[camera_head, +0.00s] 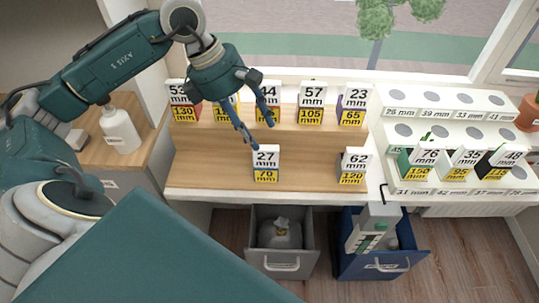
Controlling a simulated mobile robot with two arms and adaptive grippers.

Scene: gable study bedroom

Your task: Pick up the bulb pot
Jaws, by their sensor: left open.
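My left gripper (262,133) reaches in from the upper left and points down over the wooden stepped shelf (215,172). Its two fingers are apart and nothing shows between them. The fingertips appear just above and behind a card marked 27 and 70 mm (266,166). No pot is clearly labelled as the bulb pot. A terracotta pot (529,112) is cut off at the right edge. A green item with small green shoots (420,156) stands among the cards on the white rack; its shape is partly hidden. My right gripper is out of view.
Several numbered cards stand along the shelf's back step, including 57 (312,103); another, 62 (353,167), stands in front. The white rack (450,132) has round grey spots. A white bottle (121,130) stands left. A grey bin (282,255) and blue bin (370,262) stand below.

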